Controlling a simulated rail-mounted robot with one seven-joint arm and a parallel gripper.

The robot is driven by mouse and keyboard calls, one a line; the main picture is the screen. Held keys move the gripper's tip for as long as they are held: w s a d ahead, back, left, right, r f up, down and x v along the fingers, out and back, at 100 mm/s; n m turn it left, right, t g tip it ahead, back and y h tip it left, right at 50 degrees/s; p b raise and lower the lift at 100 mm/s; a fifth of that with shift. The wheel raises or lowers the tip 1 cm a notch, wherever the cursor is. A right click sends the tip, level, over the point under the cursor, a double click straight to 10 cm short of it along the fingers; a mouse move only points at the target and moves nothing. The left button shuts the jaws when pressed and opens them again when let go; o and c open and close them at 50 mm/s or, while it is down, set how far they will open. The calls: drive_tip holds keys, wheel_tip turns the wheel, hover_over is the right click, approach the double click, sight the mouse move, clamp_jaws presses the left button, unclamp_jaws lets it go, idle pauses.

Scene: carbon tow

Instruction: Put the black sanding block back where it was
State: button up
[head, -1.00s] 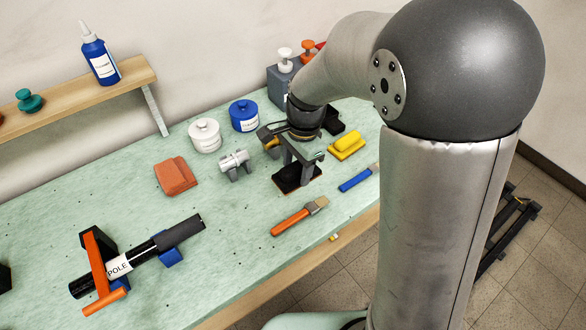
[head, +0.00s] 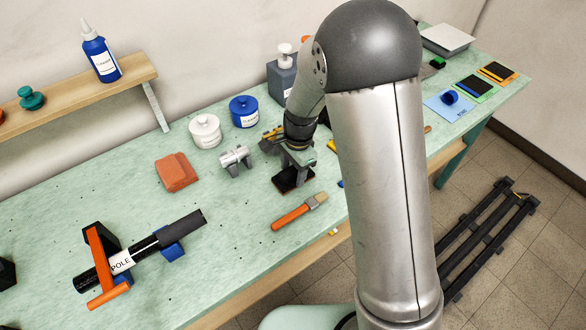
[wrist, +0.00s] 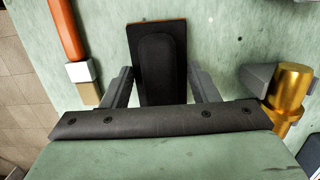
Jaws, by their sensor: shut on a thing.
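The black sanding block (wrist: 158,68) has a thin orange-brown edge and lies between my two gripper fingers in the wrist view. My gripper (wrist: 161,88) is shut on it, one finger along each long side. In the head view my gripper (head: 294,163) points down over the bench, with the block (head: 293,179) beneath it, low at the bench top. I cannot tell whether the block touches the bench. My fingers hide part of it.
An orange-handled brush (head: 300,211) lies in front of the block. A silver cylinder on grey supports (head: 236,160), a terracotta block (head: 175,172) and white (head: 205,131) and blue (head: 244,112) jars stand to its left. My arm hides some bench on the right.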

drive_tip(key=shift+f, duration=0.2)
drive_tip(key=o, duration=1)
drive_tip(key=shift+c, duration=0.2)
wheel_tip(320, 180, up, 12)
drive_tip(key=d+r, duration=0.1)
drive_tip(key=s+d+n, duration=0.3)
drive_tip(key=s+d, duration=0.1)
drive_tip(key=s, duration=0.3)
drive_tip(key=s+d+r+n+t, duration=0.1)
drive_tip(key=s+d+n, duration=0.3)
drive_tip(key=s, duration=0.3)
drive_tip(key=s+d+n+h, duration=0.1)
drive_tip(key=s+d+n, duration=0.3)
drive_tip(key=s, duration=0.3)
drive_tip(key=shift+s+d+r+b, duration=0.25)
drive_tip(key=shift+s+r+b, duration=0.1)
drive_tip(key=shift+s+b, duration=0.05)
